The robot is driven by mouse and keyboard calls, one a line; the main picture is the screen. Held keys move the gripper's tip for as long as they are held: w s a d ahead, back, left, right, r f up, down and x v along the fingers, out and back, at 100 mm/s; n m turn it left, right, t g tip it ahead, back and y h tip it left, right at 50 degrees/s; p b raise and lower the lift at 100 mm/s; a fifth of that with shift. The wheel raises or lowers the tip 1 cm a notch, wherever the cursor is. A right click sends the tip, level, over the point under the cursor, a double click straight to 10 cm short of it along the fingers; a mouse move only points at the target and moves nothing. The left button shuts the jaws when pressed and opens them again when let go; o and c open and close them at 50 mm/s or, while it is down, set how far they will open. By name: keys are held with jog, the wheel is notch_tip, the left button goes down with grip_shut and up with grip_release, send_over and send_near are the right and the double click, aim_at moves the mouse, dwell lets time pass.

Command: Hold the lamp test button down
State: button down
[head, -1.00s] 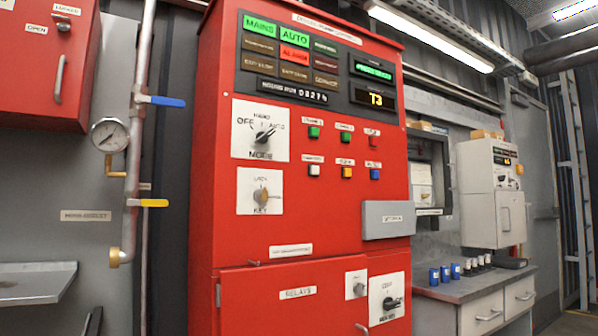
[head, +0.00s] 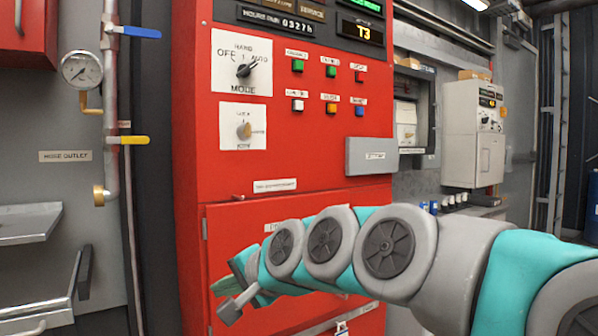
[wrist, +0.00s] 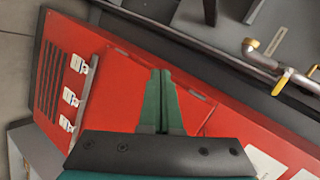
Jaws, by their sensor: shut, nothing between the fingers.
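The red control panel (head: 330,185) carries two rows of small square buttons, and their labels are too blurred to read surely, so I cannot tell by label which is the lamp test button. The lower row has a white button (head: 298,105), an amber button (head: 331,107) and a blue button (head: 360,110). The upper row has two green ones and a red one. My gripper (wrist: 161,74) is shut and empty in the wrist view, over the red cabinet front. In the head view it is low, well below the buttons and touching none.
A mode knob (head: 244,71) and a key switch (head: 244,130) sit left of the buttons. A grey box (head: 371,155) juts out below them. A pipe with a gauge (head: 81,70) and a blue lever (head: 140,32) stands at the left.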

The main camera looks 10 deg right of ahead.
aim_at(299, 105)
jog(key=w+d+r+m+t+y, duration=0.15)
jog(key=w+r+m+t, duration=0.45)
jog(key=r, duration=0.7)
jog(key=w+d+r+m+t, duration=0.25)
jog(key=w+r+m, duration=0.45)
jog(key=r, duration=0.7)
jog(key=w+d+r+m+t+h, duration=0.2)
jog(key=w+d+r+m+h, duration=0.1)
jog(key=d+m+h, duration=0.4)
jog(key=w+d+r+m+t+h, duration=0.3)
jog(key=w+d+m+h, duration=0.2)
jog(key=d+m, duration=0.6)
jog(key=m+h, duration=0.2)
jog(key=shift+d+r+m+p, duration=0.3)
jog(key=shift+d+p, duration=0.1)
jog(key=shift+w, duration=0.1)
jog(key=w+a+p, duration=0.1)
jog(key=w, duration=0.1)
jog(key=w+a+p, duration=0.1)
jog(key=w+p, duration=0.1)
jog(key=w, duration=0.1)
jog(key=w+a+p, duration=0.1)
jog(key=w+a, duration=0.1)
jog(key=w, duration=0.1)
